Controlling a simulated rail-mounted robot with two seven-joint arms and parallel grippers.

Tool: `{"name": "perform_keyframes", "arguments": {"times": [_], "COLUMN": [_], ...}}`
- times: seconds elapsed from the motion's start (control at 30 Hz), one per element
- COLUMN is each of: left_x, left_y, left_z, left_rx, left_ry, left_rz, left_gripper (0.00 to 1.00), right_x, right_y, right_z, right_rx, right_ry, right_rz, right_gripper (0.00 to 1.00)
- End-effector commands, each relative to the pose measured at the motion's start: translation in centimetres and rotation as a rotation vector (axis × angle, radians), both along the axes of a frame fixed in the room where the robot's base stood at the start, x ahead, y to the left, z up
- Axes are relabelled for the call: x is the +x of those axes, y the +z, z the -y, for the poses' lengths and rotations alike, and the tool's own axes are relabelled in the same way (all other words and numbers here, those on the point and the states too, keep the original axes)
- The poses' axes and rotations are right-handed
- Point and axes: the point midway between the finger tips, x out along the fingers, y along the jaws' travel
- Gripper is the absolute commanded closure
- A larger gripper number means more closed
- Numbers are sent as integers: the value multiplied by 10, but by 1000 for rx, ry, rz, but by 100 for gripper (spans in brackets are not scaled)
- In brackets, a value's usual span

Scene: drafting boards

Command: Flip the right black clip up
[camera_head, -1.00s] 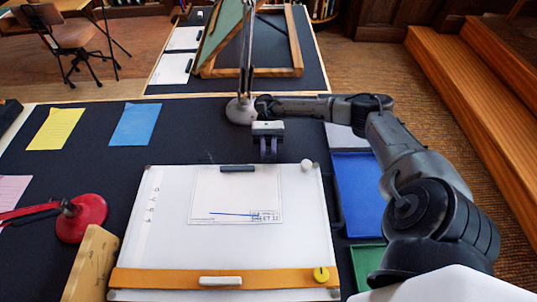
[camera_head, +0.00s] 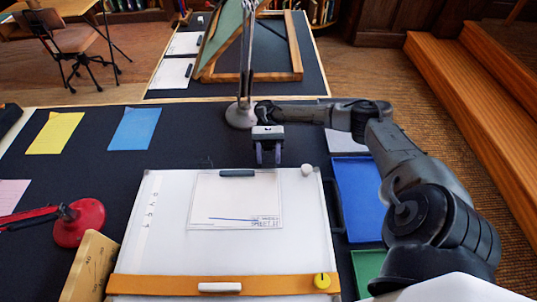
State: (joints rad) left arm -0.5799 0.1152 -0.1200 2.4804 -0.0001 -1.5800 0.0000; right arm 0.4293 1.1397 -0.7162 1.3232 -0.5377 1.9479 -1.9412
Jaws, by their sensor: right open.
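A dark clip (camera_head: 237,173) lies flat across the top edge of a paper sheet (camera_head: 232,205) on the white drafting board (camera_head: 165,235). It is the only clip I see on this board. My right gripper (camera_head: 269,157) hangs pointing down, just beyond the board's top edge, to the right of the clip and behind it in the picture. Its two fingers are apart with nothing between them, and it does not appear to touch the clip. My left gripper is not in view.
An orange straightedge (camera_head: 150,285) with a white block and a yellow knob crosses the board's lower part. A grey lamp base (camera_head: 240,116) stands behind my right gripper.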

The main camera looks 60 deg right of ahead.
Motion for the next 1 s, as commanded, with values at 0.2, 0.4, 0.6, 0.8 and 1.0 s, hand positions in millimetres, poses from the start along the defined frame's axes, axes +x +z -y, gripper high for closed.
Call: {"name": "perform_keyframes", "arguments": {"times": [0.2, 0.4, 0.6, 0.8, 1.0], "left_x": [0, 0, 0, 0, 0], "left_y": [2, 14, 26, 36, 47], "left_z": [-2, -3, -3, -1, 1], "left_rx": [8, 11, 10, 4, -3], "left_ry": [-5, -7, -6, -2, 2], "left_rz": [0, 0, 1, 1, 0], "left_gripper": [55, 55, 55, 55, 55], "right_x": [0, 0, -29, -59, -85], "right_y": [6, 37, 60, 78, 94], "right_z": [0, 0, 5, 10, 14], "right_rx": [1, 0, -5, -4, -4], "right_ry": [0, 0, 2, 1, 2], "right_rz": [2, 3, -5, -6, -6], "right_gripper": [55, 55, 55, 55, 55]}}
